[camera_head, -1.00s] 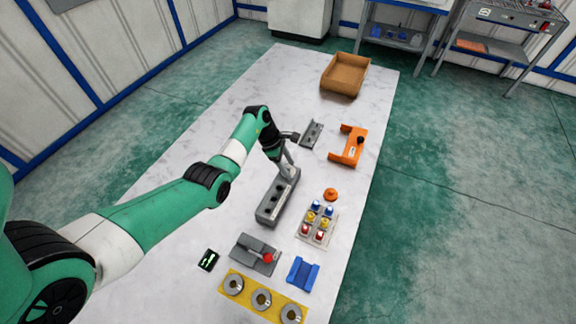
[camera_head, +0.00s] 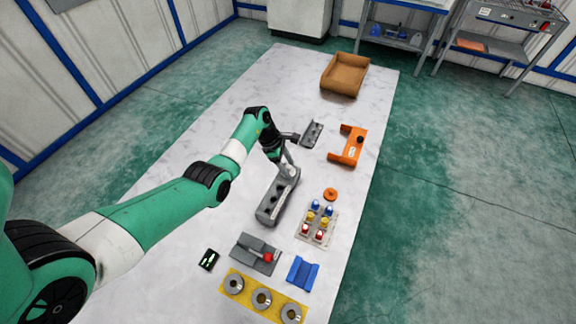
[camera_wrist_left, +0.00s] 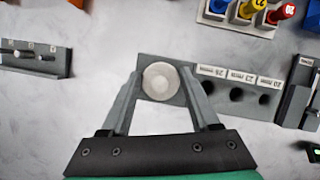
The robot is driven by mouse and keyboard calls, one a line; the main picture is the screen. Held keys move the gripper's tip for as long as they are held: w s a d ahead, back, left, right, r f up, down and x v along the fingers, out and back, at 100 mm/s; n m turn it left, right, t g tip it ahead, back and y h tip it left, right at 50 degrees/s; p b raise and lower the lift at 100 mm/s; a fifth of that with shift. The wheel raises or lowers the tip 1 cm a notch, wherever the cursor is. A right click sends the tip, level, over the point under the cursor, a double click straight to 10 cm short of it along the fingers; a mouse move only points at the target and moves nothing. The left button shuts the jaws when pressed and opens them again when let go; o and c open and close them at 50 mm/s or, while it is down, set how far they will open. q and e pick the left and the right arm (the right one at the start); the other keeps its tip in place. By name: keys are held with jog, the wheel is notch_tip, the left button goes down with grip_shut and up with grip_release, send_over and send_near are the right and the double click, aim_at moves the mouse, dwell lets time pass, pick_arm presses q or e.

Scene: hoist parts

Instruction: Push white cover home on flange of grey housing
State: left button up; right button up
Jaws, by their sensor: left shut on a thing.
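A round white cover (camera_wrist_left: 160,82) sits between my left gripper's (camera_wrist_left: 161,88) two fingers in the left wrist view. The fingers are shut on its sides. Directly beneath it is one end of a long grey block (camera_wrist_left: 232,93), which has a row of round openings with millimetre labels. I take this block for the grey housing; the flange is hidden under the cover. Whether the cover touches the block cannot be told. In the head view my left gripper (camera_head: 287,167) points down at the far end of the grey block (camera_head: 270,207). My right gripper is not in view.
Near the block are a tray of coloured pegs (camera_head: 318,222), an orange bracket (camera_head: 348,147), a grey plate (camera_head: 312,133) and a grey fixture with a red knob (camera_head: 254,253). A yellow plate with rings (camera_head: 250,300) lies in front. A brown bin (camera_head: 345,75) stands far back.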

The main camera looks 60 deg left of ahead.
aim_at(288, 166)
pick_arm(q)
jog(key=o, duration=1.4)
jog(key=shift+c, duration=0.2)
jog(key=shift+r, duration=0.1)
notch_tip(288, 166, up, 7)
jog(key=p, duration=0.7)
